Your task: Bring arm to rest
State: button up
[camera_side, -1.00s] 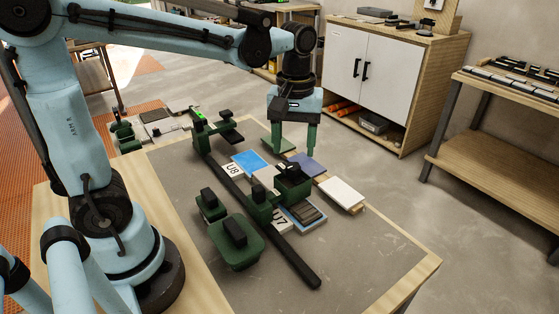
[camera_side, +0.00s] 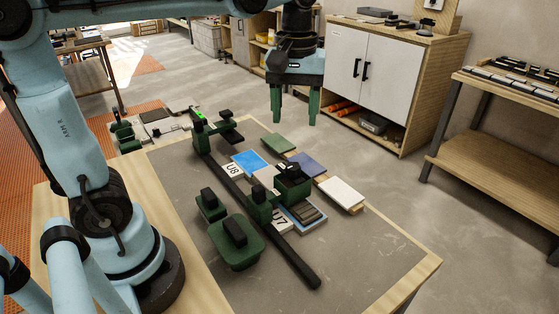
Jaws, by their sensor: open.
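My gripper (camera_side: 295,115) is open and empty, its two green fingers pointing down. It hangs in the air above the far side of the work table (camera_side: 375,262). Below it lie a green tile (camera_side: 278,143), a dark blue tile (camera_side: 307,165) and a white tile (camera_side: 341,193) in a row. A bright blue tile (camera_side: 249,163) and a tile marked U8 (camera_side: 233,171) lie closer to the middle. A tile marked U7 (camera_side: 281,219) is partly hidden by a green tool.
A long black bar (camera_side: 296,266) with green fittings crosses the table. A green block with a black handle (camera_side: 236,242) and a smaller one (camera_side: 210,204) stand in front. A white cabinet (camera_side: 375,75) and a wooden bench (camera_side: 500,150) stand beyond. The table's right front is clear.

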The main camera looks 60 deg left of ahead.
jog(key=s+f+m+t, duration=0.5)
jog(key=f+m+t, duration=0.2)
jog(key=f+m, duration=0.1)
jog(key=shift+s+m, duration=0.25)
jog(key=shift+m, duration=0.25)
